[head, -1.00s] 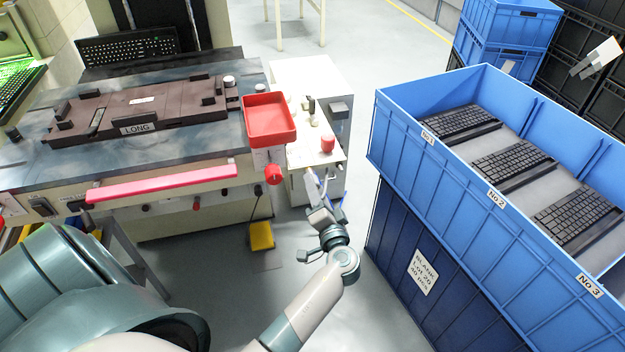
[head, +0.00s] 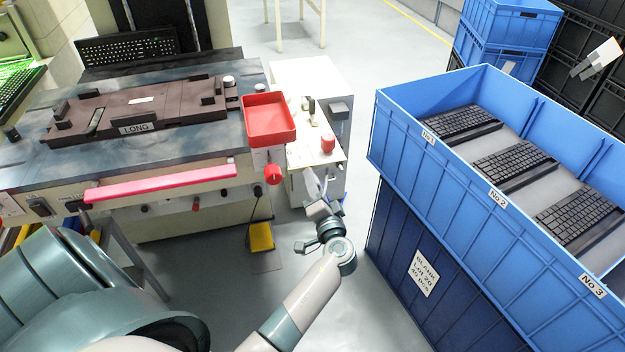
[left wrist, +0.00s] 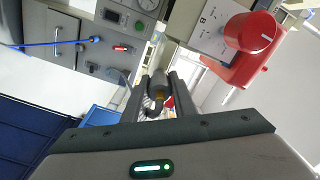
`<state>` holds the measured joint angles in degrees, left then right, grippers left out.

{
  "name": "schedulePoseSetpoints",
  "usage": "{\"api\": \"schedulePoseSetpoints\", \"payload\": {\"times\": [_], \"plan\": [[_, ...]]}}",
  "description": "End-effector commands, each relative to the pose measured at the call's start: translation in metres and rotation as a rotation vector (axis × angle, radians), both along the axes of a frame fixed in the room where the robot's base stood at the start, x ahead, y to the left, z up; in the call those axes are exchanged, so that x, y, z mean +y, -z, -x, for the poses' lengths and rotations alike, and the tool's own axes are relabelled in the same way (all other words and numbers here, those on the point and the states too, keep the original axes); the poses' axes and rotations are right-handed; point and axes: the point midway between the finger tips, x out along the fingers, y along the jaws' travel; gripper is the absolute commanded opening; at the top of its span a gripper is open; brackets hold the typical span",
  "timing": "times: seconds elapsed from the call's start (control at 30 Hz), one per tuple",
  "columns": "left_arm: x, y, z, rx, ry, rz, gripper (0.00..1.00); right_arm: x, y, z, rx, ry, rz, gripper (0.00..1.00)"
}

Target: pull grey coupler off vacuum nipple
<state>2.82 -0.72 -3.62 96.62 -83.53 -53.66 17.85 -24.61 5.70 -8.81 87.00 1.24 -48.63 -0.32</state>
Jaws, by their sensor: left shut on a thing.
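The grey coupler (left wrist: 158,92) shows in the left wrist view as a small dark piece between my finger tips, largely hidden by them. My left gripper (left wrist: 157,97) is shut on it. In the head view my left gripper (head: 320,196) is at the front of the white cabinet (head: 305,72), below its red knob (head: 327,143). The vacuum nipple cannot be made out.
A red tray (head: 268,138) is fixed at the bench's right corner. A blue crate (head: 450,185) with several keyboards stands at the right. A blue hose (left wrist: 50,43) hangs by the cabinet. A yellow pedal (head: 261,236) is on the floor.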

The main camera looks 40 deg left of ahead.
Motion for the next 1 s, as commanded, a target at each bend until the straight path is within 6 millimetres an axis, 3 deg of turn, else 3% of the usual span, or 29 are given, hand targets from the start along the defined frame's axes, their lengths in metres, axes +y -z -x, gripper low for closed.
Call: {"api": "schedulePoseSetpoints", "payload": {"times": [1.0], "plan": [[-0.024,0.001,0.02,-0.001,0.001,0.001,0.0,0.0,0.007,0.0,0.0,0.0,0.0,0.31]]}}
